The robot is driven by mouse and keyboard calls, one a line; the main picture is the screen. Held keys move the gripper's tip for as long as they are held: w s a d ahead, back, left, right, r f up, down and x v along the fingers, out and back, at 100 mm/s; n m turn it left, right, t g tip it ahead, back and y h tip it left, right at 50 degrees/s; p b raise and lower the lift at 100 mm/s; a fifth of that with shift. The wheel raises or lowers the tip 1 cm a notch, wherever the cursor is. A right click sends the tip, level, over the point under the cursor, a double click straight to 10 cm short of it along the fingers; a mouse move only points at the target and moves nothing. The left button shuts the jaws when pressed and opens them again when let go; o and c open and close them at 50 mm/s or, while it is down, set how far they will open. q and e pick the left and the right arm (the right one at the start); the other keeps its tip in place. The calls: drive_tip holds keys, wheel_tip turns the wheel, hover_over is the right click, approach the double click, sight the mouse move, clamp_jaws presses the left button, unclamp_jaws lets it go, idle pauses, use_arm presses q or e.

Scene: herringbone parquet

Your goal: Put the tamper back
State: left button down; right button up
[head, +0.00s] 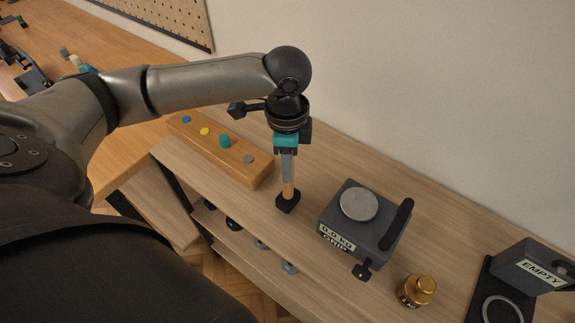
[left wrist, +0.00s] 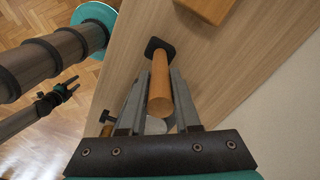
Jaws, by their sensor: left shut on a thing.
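The tamper has an orange wooden handle and a black square foot (head: 288,203). My left gripper (head: 287,165) is shut on the handle, which stands roughly upright with the foot down. In the left wrist view the handle (left wrist: 160,85) lies between the two grey fingers, with the black foot (left wrist: 159,46) beyond. The foot is at or just above the bench top; I cannot tell if it touches. My right gripper (left wrist: 68,88) shows small in the left wrist view, its tips apart and empty, over the floor. It is not in the head view.
A wooden block (head: 225,157) with blue, yellow, teal and grey round tops lies left of the tamper. A dark scale (head: 345,238) reading 0.0 stands to the right, then a brass weight (head: 416,290) and a box marked EMPTY (head: 530,268). Several dark items sit on the lower shelf.

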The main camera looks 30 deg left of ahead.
use_arm(q)
drive_tip(key=shift+f, duration=0.25)
drive_tip(key=c, duration=0.6)
unclamp_jaws()
drive_tip(key=shift+f, duration=0.15)
wheel_tip(320, 180, up, 12)
drive_tip(key=shift+r+p, duration=0.2)
drive_tip(key=shift+p, duration=0.55)
